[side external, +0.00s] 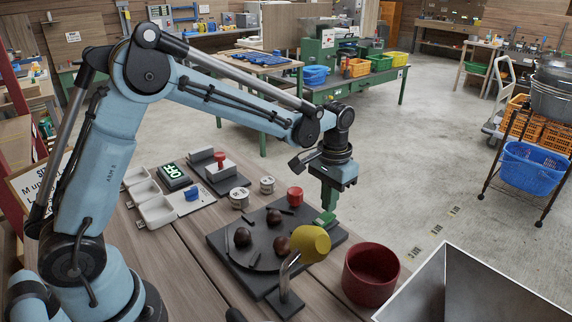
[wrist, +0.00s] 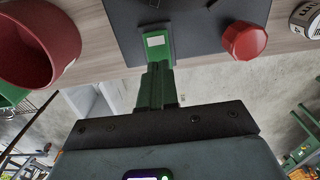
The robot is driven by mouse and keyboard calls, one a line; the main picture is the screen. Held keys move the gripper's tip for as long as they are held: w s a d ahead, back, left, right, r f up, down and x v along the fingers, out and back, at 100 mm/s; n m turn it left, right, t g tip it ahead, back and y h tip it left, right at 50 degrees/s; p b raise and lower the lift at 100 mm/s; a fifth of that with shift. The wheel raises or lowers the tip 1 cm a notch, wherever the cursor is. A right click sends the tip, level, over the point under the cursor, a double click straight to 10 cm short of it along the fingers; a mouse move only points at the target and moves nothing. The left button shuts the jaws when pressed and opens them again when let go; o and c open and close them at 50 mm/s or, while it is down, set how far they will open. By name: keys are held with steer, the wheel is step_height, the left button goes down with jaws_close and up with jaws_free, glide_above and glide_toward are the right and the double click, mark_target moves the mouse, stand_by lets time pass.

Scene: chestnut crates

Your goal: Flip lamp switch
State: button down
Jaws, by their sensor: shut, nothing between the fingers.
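A yellow lamp-like head (side external: 310,243) on a bent metal stem stands at the front of the dark board (side external: 222,243). A dark sign reading OFF (side external: 173,172) lies at the back left, near a pale plate with a blue part (side external: 192,193). I cannot tell which part is the lamp switch.
Brown balls (side external: 242,237) lie on the board near a red knob-like piece (side external: 295,196). A red bowl (side external: 370,276) and a metal bin (side external: 470,285) stand to the right.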

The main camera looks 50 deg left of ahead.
mark_target(327, 215)
steer(key=shift+f, duration=0.9)
stand_by(0.4)
steer(key=shift+r, duration=3.55)
steer(key=shift+s+r, duration=0.1)
steer(key=s+a+r+t, duration=0.1)
steer(key=s+a+t, duration=0.1)
steer(key=s, duration=0.6)
steer(key=s+a+r+t, duration=0.1)
steer(key=s+a+t, duration=0.1)
steer(key=s+t, duration=0.3)
steer(key=shift+s+a+r, duration=0.25)
steer(key=shift+s, duration=1.4)
